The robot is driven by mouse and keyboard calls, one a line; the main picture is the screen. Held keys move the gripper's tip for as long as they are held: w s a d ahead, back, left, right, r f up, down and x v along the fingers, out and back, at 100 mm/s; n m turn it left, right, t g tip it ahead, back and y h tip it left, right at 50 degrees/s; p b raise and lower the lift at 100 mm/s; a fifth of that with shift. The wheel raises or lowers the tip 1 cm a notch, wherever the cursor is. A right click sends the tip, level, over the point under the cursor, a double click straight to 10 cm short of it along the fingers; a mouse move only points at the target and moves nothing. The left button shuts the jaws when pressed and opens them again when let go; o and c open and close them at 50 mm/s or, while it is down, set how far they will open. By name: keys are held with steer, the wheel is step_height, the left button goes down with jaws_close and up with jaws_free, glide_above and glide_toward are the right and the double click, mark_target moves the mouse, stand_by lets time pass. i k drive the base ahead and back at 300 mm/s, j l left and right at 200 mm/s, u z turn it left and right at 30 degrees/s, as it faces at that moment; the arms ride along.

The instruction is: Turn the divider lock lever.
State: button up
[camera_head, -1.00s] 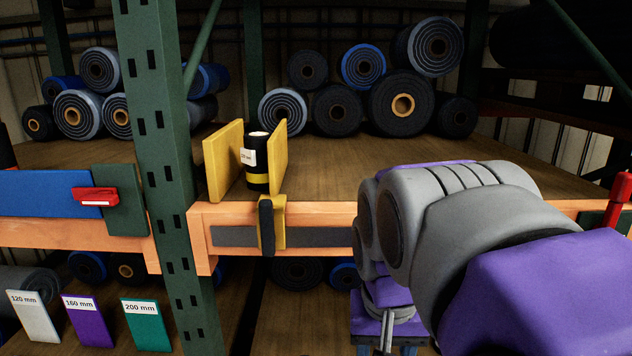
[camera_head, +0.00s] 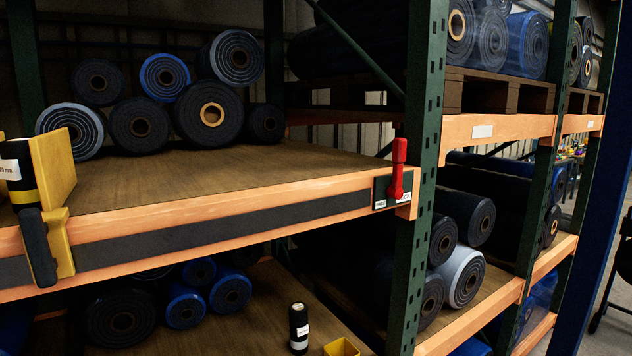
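A yellow divider (camera_head: 55,168) stands on the shelf at the left edge. A yellow bracket (camera_head: 62,262) below it grips the shelf's front rail. A black lever (camera_head: 38,248) on the bracket hangs roughly downward across the rail. A red lever (camera_head: 398,165) stands upright on a small dark plate (camera_head: 380,190) at the rail's right end, by the green post. My gripper and arm are out of view.
A black roll with a yellow band (camera_head: 18,178) stands beside the divider. Several large rolls (camera_head: 208,112) lie at the back of the shelf. The board's right part is bare. A green post (camera_head: 420,170) rises right of the red lever. A small black bottle (camera_head: 299,325) stands below.

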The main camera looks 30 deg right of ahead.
mark_target(395, 191)
steer(key=z, duration=1.2)
